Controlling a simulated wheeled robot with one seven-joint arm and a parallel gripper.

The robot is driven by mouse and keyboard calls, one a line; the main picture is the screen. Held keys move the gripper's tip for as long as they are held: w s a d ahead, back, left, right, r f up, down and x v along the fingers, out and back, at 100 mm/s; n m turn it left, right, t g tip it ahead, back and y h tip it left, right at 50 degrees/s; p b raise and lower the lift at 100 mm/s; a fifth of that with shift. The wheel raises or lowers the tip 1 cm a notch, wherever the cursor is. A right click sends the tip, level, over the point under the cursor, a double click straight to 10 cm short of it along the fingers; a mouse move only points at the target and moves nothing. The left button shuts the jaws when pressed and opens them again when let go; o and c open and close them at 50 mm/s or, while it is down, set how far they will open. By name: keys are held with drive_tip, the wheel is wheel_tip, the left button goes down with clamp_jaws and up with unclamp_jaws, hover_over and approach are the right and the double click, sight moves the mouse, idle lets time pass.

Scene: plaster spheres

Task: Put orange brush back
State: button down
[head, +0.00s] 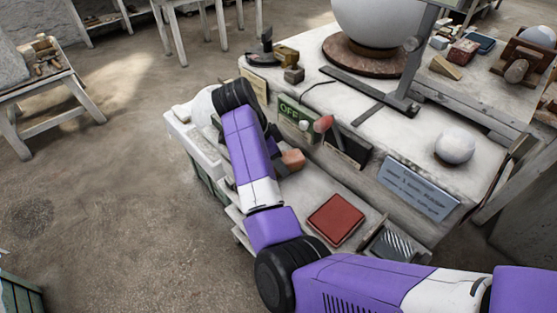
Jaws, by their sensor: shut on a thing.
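My purple and white arm reaches from the lower right up to the left, over the lower shelf of the workbench. My gripper (276,150) is mostly hidden behind the arm's upper link; only dark parts show at its right side. An orange, block-like piece (293,160), which looks like the orange brush, shows right beside these dark parts, above the lower shelf (290,190). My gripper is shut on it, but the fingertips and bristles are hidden. I cannot tell whether the brush touches the shelf.
A red flat block (336,220) and a ridged metal piece (392,245) lie on the lower shelf. A red-knobbed lever (323,123) and a green OFF sign (295,112) are on the bench front. A white sphere (455,146) rests on the bench top. Open floor lies left.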

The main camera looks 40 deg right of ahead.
drive_tip(key=c, duration=0.7)
unclamp_jaws()
drive_tip(key=v, duration=1.2)
drive_tip(key=shift+p, duration=0.3)
